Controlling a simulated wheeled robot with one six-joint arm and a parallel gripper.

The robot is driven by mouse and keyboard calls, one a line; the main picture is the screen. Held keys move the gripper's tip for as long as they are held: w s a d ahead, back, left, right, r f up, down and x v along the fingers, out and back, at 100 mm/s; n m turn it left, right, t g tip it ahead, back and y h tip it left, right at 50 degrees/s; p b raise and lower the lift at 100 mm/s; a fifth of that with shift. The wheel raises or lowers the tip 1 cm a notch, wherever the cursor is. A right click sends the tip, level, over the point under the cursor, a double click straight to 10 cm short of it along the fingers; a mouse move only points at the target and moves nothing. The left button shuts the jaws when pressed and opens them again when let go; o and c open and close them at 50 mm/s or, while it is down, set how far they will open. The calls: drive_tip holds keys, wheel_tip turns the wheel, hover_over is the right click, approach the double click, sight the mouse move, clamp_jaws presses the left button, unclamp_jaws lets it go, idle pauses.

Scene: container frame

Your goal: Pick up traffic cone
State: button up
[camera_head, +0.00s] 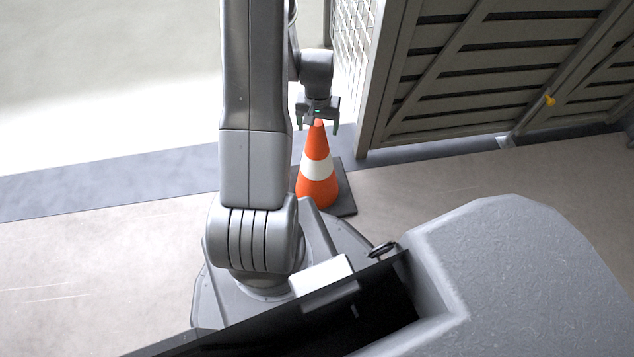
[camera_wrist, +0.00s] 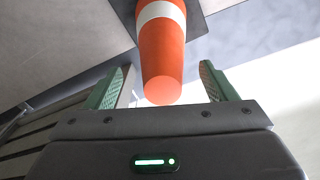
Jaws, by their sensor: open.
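An orange traffic cone (camera_head: 318,180) with a white band and a dark square base stands upright on the floor, just beyond my arm's mount in the head view. My gripper (camera_head: 318,125) is above it, with its fingers pointing down near the cone's top. In the wrist view, the tip of the cone (camera_wrist: 162,88) shows between and slightly beyond the two green finger pads of my gripper (camera_wrist: 165,85). The fingers are open, with visible gaps on both sides of the cone. My arm hides part of the cone's left side and base in the head view.
A slatted grey metal gate panel (camera_head: 490,70) stands at the right, close behind the cone. A mesh panel (camera_head: 352,60) is beside it. A dark strip (camera_head: 110,175) crosses the floor at the left, and the floor (camera_head: 90,250) there is clear.

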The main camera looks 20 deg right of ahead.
wheel_tip(320, 180, down, 3)
drive_tip(key=shift+w+a+f+b, duration=0.1)
drive_tip(key=shift+f+b, duration=0.05)
drive_tip(key=shift+b, duration=0.3)
clamp_jaws()
